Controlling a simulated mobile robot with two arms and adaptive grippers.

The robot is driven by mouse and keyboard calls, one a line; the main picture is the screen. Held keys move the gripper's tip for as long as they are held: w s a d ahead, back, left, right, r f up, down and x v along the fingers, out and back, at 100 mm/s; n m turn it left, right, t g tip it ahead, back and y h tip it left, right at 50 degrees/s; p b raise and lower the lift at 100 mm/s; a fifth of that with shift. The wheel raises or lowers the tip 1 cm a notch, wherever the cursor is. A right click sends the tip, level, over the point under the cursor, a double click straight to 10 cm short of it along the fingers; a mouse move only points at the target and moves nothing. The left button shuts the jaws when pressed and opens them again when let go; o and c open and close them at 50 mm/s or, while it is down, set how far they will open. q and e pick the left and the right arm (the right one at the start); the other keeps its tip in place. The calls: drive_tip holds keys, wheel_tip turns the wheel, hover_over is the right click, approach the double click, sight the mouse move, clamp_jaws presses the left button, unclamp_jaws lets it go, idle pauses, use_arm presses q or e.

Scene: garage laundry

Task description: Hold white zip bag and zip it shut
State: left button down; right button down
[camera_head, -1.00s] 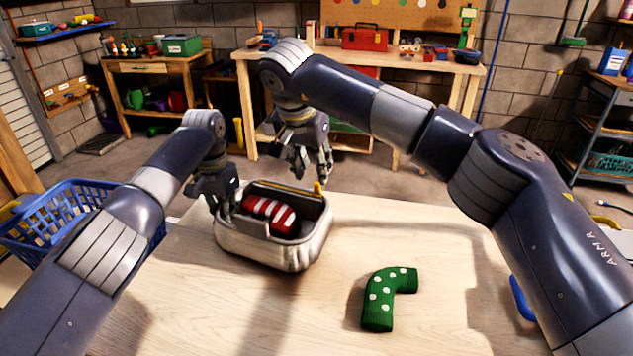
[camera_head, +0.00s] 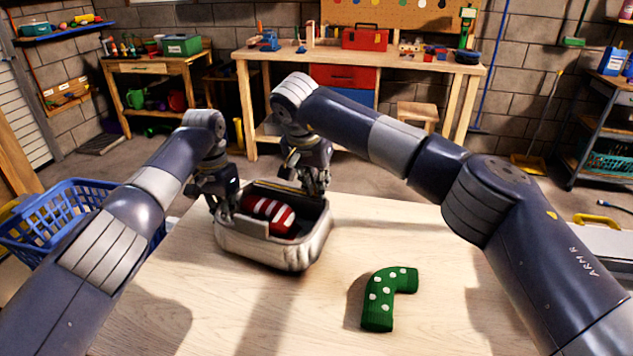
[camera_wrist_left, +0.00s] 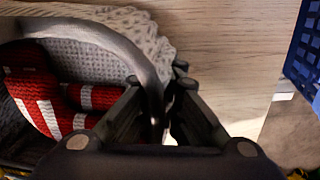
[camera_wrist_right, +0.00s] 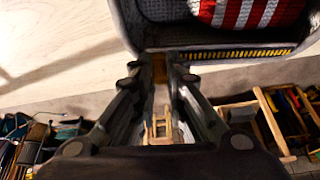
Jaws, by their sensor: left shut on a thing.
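The white zip bag (camera_head: 272,254) stands on the table with its top open. A red and white striped rolled sock (camera_head: 268,213) lies inside. My left gripper (camera_head: 226,208) is shut on the bag's left wall; the left wrist view shows the rim (camera_wrist_left: 140,60) between its fingers. My right gripper (camera_head: 316,188) is at the bag's back right corner. In the right wrist view its fingers (camera_wrist_right: 158,75) stand a little apart, around the small yellow-orange zip pull (camera_wrist_right: 159,66). The zip's yellow teeth (camera_wrist_right: 235,54) run along the rim to the right there.
A green sock with white dots (camera_head: 380,298) lies on the wooden table (camera_head: 440,255), right of the bag. A blue laundry basket (camera_head: 70,215) stands left of the table. A workbench (camera_head: 400,62) is at the back. The table's front and right are mostly clear.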

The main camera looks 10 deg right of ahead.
drive_tip(key=shift+w+a, duration=0.3)
drive_tip(key=shift+a, duration=0.3)
drive_tip(key=shift+w+a, duration=0.25)
drive_tip(key=shift+a, duration=0.35)
drive_tip(key=shift+w+a, duration=0.3)
drive_tip(key=shift+a, duration=0.3)
drive_tip(key=c, duration=1.6)
unclamp_jaws()
drive_tip(key=v, duration=1.2)
